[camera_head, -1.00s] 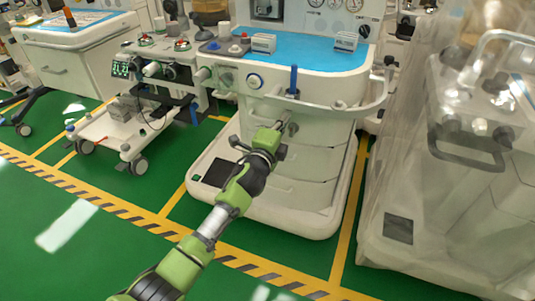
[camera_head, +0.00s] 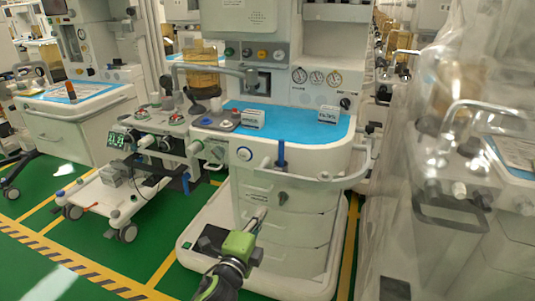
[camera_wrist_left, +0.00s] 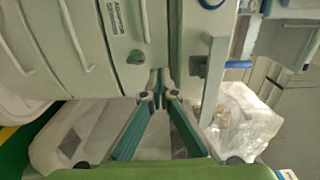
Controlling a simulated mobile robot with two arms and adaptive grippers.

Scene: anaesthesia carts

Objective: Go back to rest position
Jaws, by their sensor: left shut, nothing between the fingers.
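My left gripper (camera_head: 259,217) is low in the head view, in front of the drawers of the middle anaesthesia cart (camera_head: 290,195). In the left wrist view its two fingers meet at the tips (camera_wrist_left: 158,97) with nothing between them. I cannot tell the gap between the tips and the cart front. My right gripper is in neither view.
The cart's blue worktop (camera_head: 290,121) holds two small labelled blocks. A plastic-covered cart (camera_head: 460,200) stands close on the right, a white trolley (camera_head: 108,195) on the left. Green floor (camera_head: 85,245) with striped tape is free at front left.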

